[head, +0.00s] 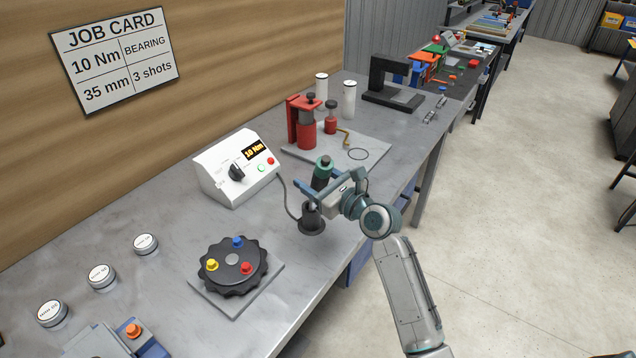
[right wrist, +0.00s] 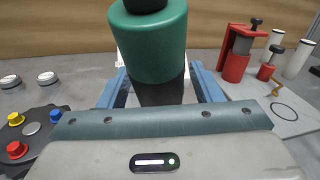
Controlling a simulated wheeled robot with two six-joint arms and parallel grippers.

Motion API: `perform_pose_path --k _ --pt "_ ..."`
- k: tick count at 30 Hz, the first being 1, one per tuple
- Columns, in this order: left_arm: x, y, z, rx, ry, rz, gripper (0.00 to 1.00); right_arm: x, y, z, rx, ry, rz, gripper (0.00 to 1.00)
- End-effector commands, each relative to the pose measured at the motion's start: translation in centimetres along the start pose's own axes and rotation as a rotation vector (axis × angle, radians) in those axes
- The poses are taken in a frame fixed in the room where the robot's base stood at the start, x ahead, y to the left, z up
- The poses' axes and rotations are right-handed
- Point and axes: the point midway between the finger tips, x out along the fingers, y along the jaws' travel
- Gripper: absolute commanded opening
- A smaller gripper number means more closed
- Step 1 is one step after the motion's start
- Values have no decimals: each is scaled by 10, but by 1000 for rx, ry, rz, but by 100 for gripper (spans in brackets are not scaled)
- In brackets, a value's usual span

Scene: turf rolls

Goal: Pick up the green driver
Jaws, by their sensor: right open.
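The green driver (head: 323,170) stands upright in a black round holder (head: 312,222) on the grey bench, with a cable running to the white controller. It has a green upper body, a dark top and a black lower grip. My right gripper (head: 320,187) is open, with its blue fingers on either side of the driver. In the right wrist view the driver (right wrist: 150,45) stands between the two fingers (right wrist: 158,82), and its lower end is hidden behind the gripper body. I cannot tell whether the fingers touch it. My left gripper is not in view.
The white controller (head: 236,167) reads 10 Nm. A black knobbed disc (head: 233,282) with coloured buttons lies in front. A red press (head: 302,120) stands on a plate behind, with white cylinders (head: 349,98) near it.

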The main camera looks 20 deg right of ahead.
Motion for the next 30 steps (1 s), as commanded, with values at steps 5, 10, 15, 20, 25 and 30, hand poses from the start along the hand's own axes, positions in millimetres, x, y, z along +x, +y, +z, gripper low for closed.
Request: perform_pose_path --k 5,10,15,20,25,30 --pt "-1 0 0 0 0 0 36 4 0 0 -1 0 0 59" --pt "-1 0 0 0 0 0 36 4 0 0 -1 0 0 45" --pt "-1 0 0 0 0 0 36 4 0 0 -1 0 0 12" --pt "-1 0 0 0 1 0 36 4 0 1 -1 -2 -1 0" --pt "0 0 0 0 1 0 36 4 0 2 -1 -3 -1 0" --pt "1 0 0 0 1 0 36 4 -1 11 -2 -5 0 0"
